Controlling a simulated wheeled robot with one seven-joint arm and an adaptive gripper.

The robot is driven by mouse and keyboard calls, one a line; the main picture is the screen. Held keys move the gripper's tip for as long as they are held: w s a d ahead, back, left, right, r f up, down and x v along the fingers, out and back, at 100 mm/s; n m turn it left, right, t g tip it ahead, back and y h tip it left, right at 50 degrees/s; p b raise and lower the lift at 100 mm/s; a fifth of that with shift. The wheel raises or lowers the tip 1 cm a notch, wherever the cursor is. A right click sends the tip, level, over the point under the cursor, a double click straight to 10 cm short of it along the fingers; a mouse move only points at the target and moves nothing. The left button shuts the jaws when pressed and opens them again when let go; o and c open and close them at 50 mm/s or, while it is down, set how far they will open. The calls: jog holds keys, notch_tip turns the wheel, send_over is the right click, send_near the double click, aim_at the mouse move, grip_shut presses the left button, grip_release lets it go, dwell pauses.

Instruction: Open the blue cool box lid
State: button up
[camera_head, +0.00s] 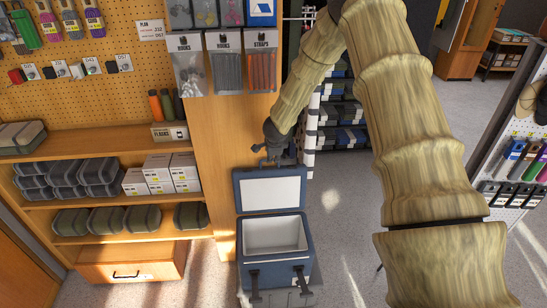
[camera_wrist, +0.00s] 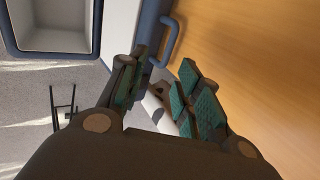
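My gripper (camera_head: 268,155) is at the top edge of the lid. In the wrist view, its teal-padded fingers (camera_wrist: 164,78) are apart, with nothing seen held, just below the handle.
A wooden panel (camera_head: 233,135) with hanging packets stands close behind and left of the lid. Shelves with grey cases (camera_head: 100,175) and white boxes (camera_head: 160,172) are at left. A display rack (camera_head: 520,165) is at right. The grey floor (camera_head: 345,215) right of the box is clear.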

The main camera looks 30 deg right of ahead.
jog(key=shift+s+a+r, duration=0.1)
jog(key=shift+s+r, duration=0.3)
jog(key=shift+r, duration=0.2)
jog(key=s+a+f+n+g+b, duration=0.1)
jog(key=s+a+f+n+b, duration=0.1)
jog(key=s+a+f+n, duration=0.7)
jog(key=s+a+f+n+g+b, duration=0.1)
jog(key=s+a+f+n+g, duration=0.2)
jog(key=s+f, duration=1.15)
jog(key=s+a+f+n+y, duration=0.1)
jog(key=s+a+n, duration=0.2)
jog(key=s, duration=0.6)
jog(key=s+a+f+n+g+b, duration=0.1)
jog(key=s+a+n, duration=0.3)
jog(key=s, duration=0.6)
jog(key=s+a+f+n+y+b, duration=0.1)
jog(key=s+a, duration=0.4)
jog(key=s, duration=0.5)
jog(key=shift+f+n+g+y, duration=0.3)
jog(key=shift+f+n, duration=0.25)
jog(key=shift+n, duration=0.65)
